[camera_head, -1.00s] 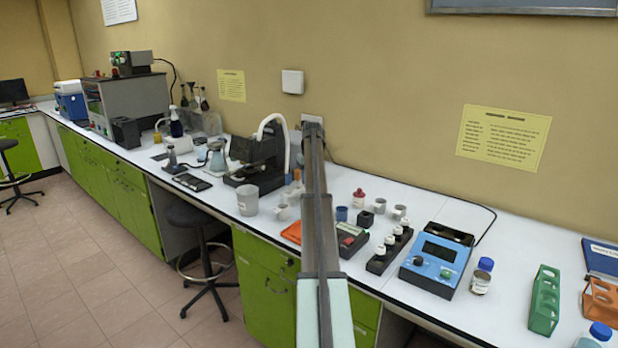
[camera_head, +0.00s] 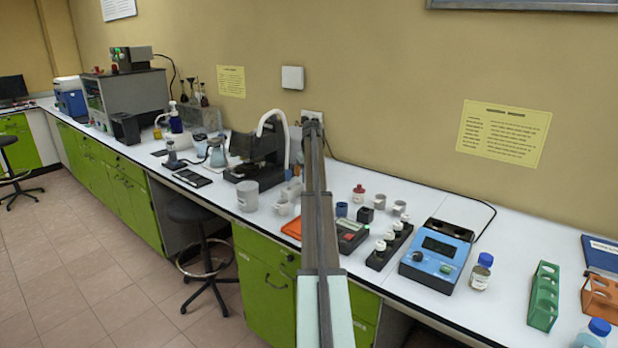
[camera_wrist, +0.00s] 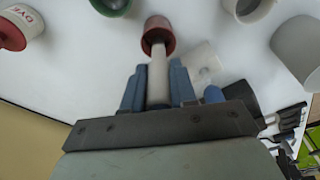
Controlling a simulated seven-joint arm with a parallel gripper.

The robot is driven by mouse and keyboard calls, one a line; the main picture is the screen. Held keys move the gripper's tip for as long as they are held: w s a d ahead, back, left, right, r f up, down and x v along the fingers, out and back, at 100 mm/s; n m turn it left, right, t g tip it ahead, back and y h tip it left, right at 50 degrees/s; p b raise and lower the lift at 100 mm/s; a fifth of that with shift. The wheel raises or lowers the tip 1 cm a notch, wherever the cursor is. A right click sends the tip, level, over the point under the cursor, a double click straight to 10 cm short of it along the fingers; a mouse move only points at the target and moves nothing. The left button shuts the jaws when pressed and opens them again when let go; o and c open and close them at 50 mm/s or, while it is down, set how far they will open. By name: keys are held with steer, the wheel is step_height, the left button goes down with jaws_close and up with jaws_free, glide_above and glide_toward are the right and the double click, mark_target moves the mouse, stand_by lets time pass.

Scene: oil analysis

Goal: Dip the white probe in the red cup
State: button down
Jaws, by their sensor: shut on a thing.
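In the wrist view my gripper (camera_wrist: 157,68) has its blue fingers shut on the white probe (camera_wrist: 158,86). The probe points away from the fingers toward the red cup (camera_wrist: 167,24). In the head view my arm hides the gripper, and I cannot make out the probe or the red cup.
A red-capped dye bottle (camera_wrist: 27,20), a green cup (camera_wrist: 112,4), a white mug (camera_wrist: 248,8) and a pale beaker (camera_wrist: 298,48) stand around the cup. The blue meter (camera_head: 436,254) and a black instrument (camera_head: 258,155) flank my arm.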

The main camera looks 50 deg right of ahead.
steer(key=shift+f, duration=1.35)
steer(key=shift+r, duration=0.2)
stand_by(1.5)
steer(key=shift+r, duration=3.75)
